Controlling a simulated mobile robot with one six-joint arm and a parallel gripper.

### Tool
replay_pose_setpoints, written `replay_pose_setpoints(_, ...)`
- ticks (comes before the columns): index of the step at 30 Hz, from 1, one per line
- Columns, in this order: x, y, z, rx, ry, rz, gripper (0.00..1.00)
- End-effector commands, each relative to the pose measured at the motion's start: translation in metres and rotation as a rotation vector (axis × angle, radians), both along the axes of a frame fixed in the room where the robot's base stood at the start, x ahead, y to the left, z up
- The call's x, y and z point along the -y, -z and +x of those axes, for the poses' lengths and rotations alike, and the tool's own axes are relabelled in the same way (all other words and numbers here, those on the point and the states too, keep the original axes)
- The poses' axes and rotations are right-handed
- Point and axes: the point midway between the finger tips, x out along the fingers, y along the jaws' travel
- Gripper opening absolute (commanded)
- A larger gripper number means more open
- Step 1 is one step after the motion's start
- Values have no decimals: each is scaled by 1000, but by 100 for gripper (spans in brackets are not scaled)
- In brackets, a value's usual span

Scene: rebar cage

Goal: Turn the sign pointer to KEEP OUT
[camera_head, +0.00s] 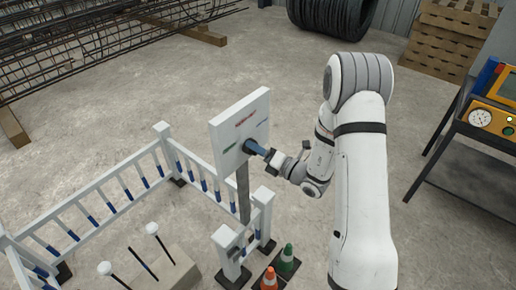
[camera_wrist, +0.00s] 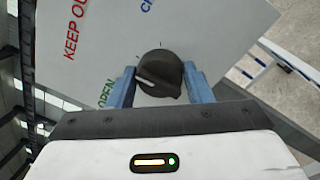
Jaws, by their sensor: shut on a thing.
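The white sign board (camera_head: 228,122) stands on a grey post (camera_head: 243,195) in the head view. In the wrist view the board (camera_wrist: 215,35) carries red KEEP OUT lettering (camera_wrist: 74,30), green OPEN lettering (camera_wrist: 107,92) and a cut-off blue label (camera_wrist: 147,6). The black round pointer knob (camera_wrist: 162,66) has a white line, which lies toward the left, nearest OPEN. My gripper (camera_wrist: 159,72) has its blue fingers on either side of the knob, shut on it. In the head view my gripper (camera_head: 257,147) reaches the board from the right and hides the knob.
White fence rails (camera_head: 95,205) with blue bands stand left of and below the sign. A bench with a gauge (camera_head: 480,118) is at the right. Open concrete floor lies behind the sign.

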Motion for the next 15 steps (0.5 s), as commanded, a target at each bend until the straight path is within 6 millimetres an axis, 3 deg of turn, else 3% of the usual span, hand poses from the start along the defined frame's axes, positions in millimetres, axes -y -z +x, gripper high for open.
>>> replay_pose_setpoints(14,0,1,-1,-13,-2,9,23)
replay_pose_setpoints(15,0,1,-1,-13,-2,9,48)
